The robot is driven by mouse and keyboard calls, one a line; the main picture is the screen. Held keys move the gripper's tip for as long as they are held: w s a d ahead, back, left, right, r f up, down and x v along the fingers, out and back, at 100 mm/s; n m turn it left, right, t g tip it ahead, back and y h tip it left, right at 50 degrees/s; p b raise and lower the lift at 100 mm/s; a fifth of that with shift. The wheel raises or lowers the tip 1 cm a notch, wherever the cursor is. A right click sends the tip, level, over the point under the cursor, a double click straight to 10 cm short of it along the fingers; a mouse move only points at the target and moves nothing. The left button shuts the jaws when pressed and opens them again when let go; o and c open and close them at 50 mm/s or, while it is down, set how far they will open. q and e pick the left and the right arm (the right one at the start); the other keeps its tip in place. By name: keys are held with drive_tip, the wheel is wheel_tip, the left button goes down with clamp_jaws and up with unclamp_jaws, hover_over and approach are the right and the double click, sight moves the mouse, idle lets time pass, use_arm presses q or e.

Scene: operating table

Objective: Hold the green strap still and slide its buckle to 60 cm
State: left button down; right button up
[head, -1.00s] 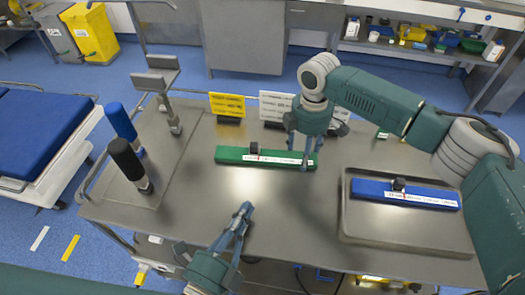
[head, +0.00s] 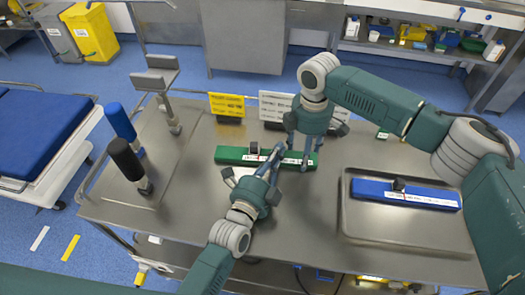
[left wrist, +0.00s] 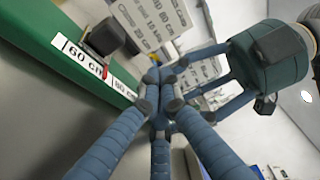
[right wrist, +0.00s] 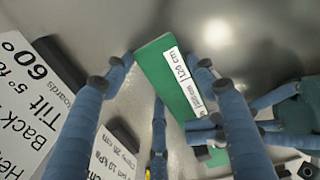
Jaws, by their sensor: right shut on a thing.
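The green strap (head: 228,155) lies across the table, with a white scale label along its near side. Its dark buckle (head: 254,147) is left of its middle; the left wrist view shows the buckle (left wrist: 106,37) near the 60 cm print and a red mark. My right gripper (head: 304,160) is shut on the strap's right part; the right wrist view shows the green end (right wrist: 158,65) between its fingers, by the 120 cm print. My left gripper (head: 277,148) has its fingertips together, close to the strap just right of the buckle. Whether they touch the strap is unclear.
A yellow sign (head: 227,105) and a white sign (head: 276,106) stand behind the strap. A tray (head: 405,235) with a blue strap (head: 430,197) is at the right. Black and blue posts (head: 127,157) stand at the left. The table in front of the strap is partly clear.

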sight(246, 158)
use_arm(q)
drive_tip(key=a, duration=0.4)
drive_tip(key=shift+s+a, duration=0.1)
drive_tip(key=shift+s, duration=0.1)
use_arm(e)
drive_tip(key=shift+a, duration=0.1)
use_arm(q)
drive_tip(key=a, duration=0.5)
drive_tip(key=shift+w, duration=0.1)
use_arm(e)
drive_tip(key=shift+d, duration=0.2)
use_arm(q)
drive_tip(key=shift+d, duration=0.1)
